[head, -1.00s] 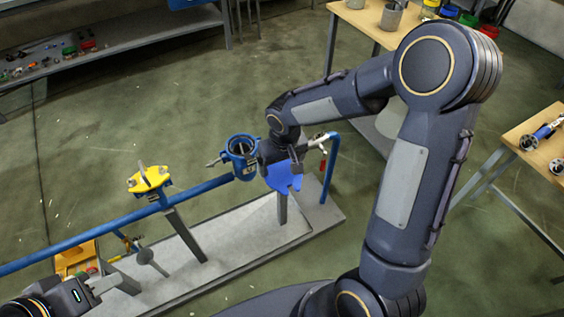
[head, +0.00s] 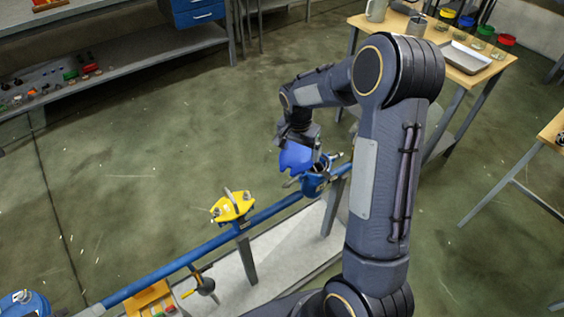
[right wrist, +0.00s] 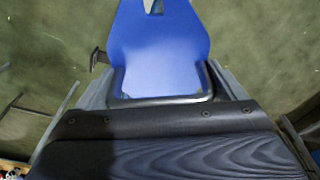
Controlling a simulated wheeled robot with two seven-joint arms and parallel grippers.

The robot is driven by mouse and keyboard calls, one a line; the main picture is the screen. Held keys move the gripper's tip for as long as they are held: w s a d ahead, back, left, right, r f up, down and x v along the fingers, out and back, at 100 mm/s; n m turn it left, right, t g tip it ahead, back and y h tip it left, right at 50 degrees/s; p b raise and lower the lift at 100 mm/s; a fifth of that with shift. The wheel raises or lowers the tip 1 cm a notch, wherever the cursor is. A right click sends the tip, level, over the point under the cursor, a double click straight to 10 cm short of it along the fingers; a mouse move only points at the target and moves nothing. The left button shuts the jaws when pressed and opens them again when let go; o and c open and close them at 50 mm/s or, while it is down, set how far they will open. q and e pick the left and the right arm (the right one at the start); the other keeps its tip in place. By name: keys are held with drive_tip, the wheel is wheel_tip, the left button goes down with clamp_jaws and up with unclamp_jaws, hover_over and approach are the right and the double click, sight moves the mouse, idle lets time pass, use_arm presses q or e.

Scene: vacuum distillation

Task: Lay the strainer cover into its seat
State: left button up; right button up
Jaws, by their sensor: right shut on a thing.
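The strainer cover, a blue plate (head: 296,158) with notched edges, hangs tilted from my right gripper (head: 298,138), which is shut on it. In the right wrist view the blue cover (right wrist: 160,50) fills the upper middle, with a dark rim near the gripper. The blue strainer body (head: 314,184) sits on the blue pipe, just right of and below the cover in the head view. The cover partly overlaps it in the picture, so its seat is mostly hidden and I cannot tell whether they touch. My left gripper is out of view.
A yellow flanged fitting (head: 233,206) with an upright handle sits on the blue pipe (head: 165,267) to the left. Grey posts carry the pipe above a pale base slab (head: 268,268). A wooden table (head: 437,50) with cups and a tray stands at the back right. Floor behind the pipe is clear.

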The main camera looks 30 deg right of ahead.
drive_tip(key=d+r+m, duration=0.1)
drive_tip(key=d+m, duration=0.4)
drive_tip(key=d, duration=0.2)
drive_tip(key=shift+w+h, duration=0.15)
drive_tip(key=shift+h, duration=0.15)
drive_tip(key=shift+a, duration=0.1)
drive_tip(key=shift+f+b, duration=2.1)
drive_tip(key=shift+f, duration=0.75)
drive_tip(key=shift+f+b, duration=0.75)
drive_tip(key=shift+f, duration=0.1)
drive_tip(key=o, duration=1.5)
drive_tip(key=shift+c, duration=0.2)
drive_tip(key=shift+o, duration=0.2)
